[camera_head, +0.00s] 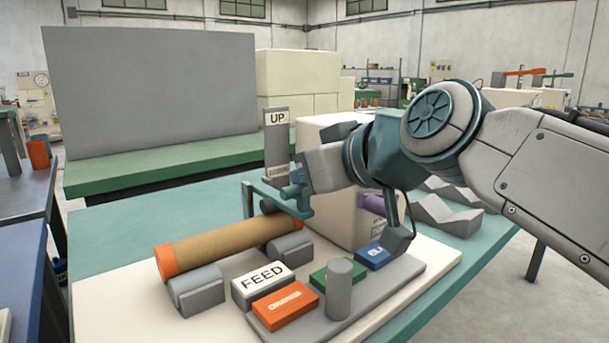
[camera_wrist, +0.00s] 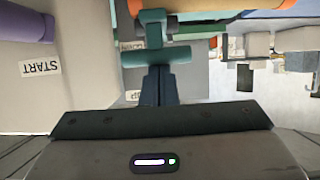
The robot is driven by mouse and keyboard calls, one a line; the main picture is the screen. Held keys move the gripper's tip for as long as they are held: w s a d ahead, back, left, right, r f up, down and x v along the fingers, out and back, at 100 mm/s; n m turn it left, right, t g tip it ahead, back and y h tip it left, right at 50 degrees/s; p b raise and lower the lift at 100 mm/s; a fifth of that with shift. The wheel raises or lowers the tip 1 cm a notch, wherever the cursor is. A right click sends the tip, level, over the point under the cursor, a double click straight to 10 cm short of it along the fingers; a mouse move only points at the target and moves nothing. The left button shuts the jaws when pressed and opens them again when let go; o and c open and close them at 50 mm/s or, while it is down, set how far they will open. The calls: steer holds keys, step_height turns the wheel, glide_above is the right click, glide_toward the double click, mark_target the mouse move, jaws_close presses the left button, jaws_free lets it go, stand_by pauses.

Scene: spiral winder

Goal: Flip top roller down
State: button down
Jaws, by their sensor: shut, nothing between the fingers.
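The top roller assembly (camera_head: 252,203) is a teal frame raised at the far end of a brown tube (camera_head: 225,245) with orange ends. A grey post with an UP label (camera_head: 277,118) stands behind the frame. My gripper (camera_wrist: 157,85) is shut and empty, its dark fingers pointing at a teal crossbar (camera_wrist: 155,56) in the wrist view. The fingertips are at or very near the crossbar; I cannot tell whether they touch. In the head view my wrist hides part of the assembly.
A cream machine box (camera_head: 335,228) stands close by my wrist, with a START label (camera_wrist: 40,68) in the wrist view. FEED (camera_head: 262,283), orange (camera_head: 286,306), green (camera_head: 332,272) and blue blocks and a grey cylinder (camera_head: 345,290) are in front. The teal table's left side (camera_head: 120,225) is clear.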

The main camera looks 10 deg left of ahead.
steer(key=shift+d+f+b, duration=0.1)
steer(key=shift+f+b, duration=0.25)
steer(key=shift+f, duration=0.5)
steer(key=d+r+p, duration=0.6)
steer(key=d+r, duration=0.5)
steer(key=r, duration=0.1)
steer(key=shift+w+d+r+p, duration=0.25)
steer(key=shift+d+p, duration=0.05)
